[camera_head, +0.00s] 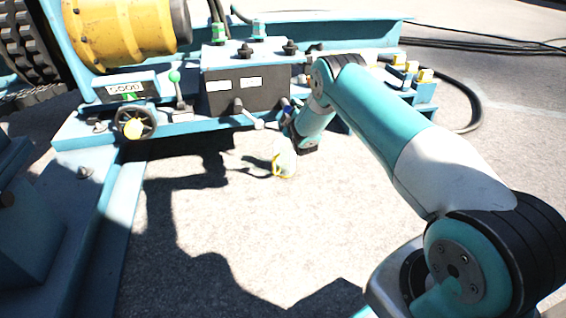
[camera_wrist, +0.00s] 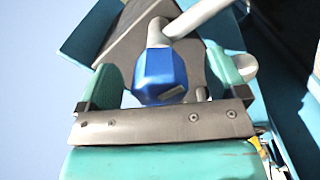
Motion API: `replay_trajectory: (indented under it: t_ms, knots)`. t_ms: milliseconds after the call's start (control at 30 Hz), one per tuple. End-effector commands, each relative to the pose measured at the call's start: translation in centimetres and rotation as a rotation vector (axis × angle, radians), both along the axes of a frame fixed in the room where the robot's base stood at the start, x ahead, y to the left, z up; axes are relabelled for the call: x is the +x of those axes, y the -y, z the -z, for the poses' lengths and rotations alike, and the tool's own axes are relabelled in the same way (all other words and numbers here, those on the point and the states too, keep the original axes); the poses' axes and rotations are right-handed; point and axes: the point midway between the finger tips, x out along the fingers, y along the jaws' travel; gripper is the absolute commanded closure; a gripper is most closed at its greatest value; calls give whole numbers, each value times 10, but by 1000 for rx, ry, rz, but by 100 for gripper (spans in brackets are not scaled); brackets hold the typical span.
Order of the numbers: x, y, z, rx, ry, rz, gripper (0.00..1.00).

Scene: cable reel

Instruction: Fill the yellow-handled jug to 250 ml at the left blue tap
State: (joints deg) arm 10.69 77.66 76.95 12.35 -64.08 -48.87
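The jug (camera_head: 287,160) is small and clear in the head view, with a yellow handle (camera_head: 275,166). It is just below and left of my gripper; whether it rests on something and how full it is I cannot tell. My gripper (camera_wrist: 163,85) has its two green fingers apart in the wrist view. A blue tap part (camera_wrist: 158,75) with a grey lever (camera_wrist: 198,18) shows between them, with gaps on both sides.
A black handwheel (camera_head: 135,122) is at left, under a yellow drum (camera_head: 120,35). Concrete ground in front is clear.

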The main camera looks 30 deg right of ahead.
Motion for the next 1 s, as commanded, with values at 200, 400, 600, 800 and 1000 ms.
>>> replay_trajectory:
  t_ms: [200, 400, 600, 800, 1000]
  knots:
    - [0, 0, 0, 0, 0, 0, 60]
    - [0, 0, -1, -17, -5, 0, 71]
    - [0, 0, -2, -290, -82, 0, 71]
    - [0, 0, -2, -632, -180, -1, 71]
    - [0, 0, -2, -924, -265, -1, 71]
